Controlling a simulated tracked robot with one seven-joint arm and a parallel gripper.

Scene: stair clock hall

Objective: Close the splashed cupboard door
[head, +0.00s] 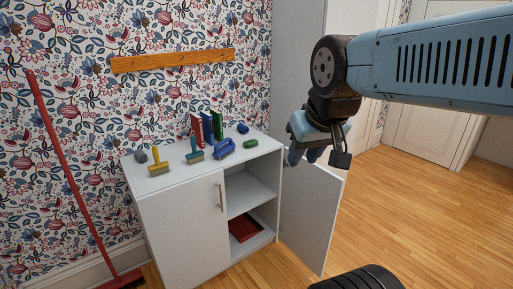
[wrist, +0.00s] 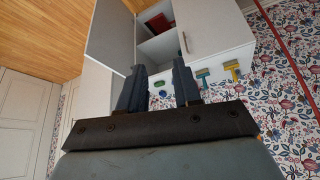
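The white cupboard (head: 185,234) stands against the papered wall. Its left door (head: 180,235) is shut and has an upright handle. Its right door (head: 308,222) stands wide open, swung out to the right; it also shows in the wrist view (wrist: 110,32). I cannot make out splashes on either door. My gripper (head: 308,157) hangs near the top of the open door in the head view, and overlaps its upper edge there. In the wrist view my gripper (wrist: 160,76) has its two fingers apart with nothing between them. Whether it touches the door cannot be told.
A red item (head: 243,229) lies inside the cupboard, below a shelf (head: 250,192). A red broom (head: 65,170) leans at left. Wooden floor (head: 420,200) at right is clear.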

